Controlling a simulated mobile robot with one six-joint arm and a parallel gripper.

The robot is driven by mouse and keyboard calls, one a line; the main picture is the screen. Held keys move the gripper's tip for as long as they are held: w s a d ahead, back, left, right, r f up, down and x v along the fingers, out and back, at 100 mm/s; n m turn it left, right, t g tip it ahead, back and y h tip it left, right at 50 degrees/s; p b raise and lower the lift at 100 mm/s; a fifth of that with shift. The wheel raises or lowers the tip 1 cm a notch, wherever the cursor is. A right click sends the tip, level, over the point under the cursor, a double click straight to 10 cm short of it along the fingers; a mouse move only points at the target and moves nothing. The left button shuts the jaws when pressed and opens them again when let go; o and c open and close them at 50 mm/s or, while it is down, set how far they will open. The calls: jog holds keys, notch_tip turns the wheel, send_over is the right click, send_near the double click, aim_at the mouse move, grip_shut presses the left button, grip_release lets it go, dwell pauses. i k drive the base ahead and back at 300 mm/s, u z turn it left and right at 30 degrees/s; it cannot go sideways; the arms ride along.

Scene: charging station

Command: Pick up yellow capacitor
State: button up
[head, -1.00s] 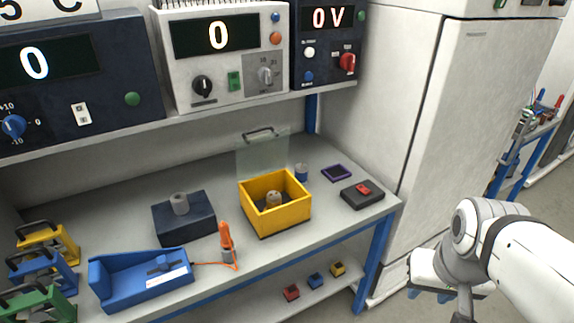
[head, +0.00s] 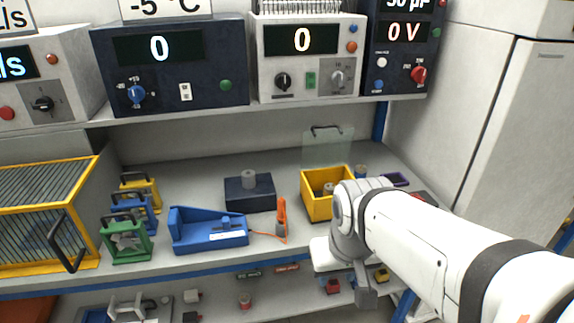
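I cannot tell for sure which thing is the yellow capacitor. A small yellow block (head: 381,275) sits on the lower shelf, right of a small red block (head: 333,286). A larger yellow unit with a black handle (head: 141,190) stands at the left of the bench, behind a blue one (head: 134,213) and a green one (head: 126,241). My gripper (head: 340,258) is at the bench's front edge in the picture, close to the small blocks and well right of the handled units. Its fingers are not clearly visible, and I see nothing held.
On the bench are a yellow open box (head: 318,208), a dark block with a grey cylinder (head: 250,196), a blue tray-like device (head: 205,233) and an orange tool (head: 281,218). A yellow-framed cage (head: 40,222) stands at far left. Meters line the upper shelf (head: 240,108).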

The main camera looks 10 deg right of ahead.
aim_at(328, 190)
jog(key=z, duration=0.05)
jog(key=i, duration=1)
jog(key=u, duration=0.05)
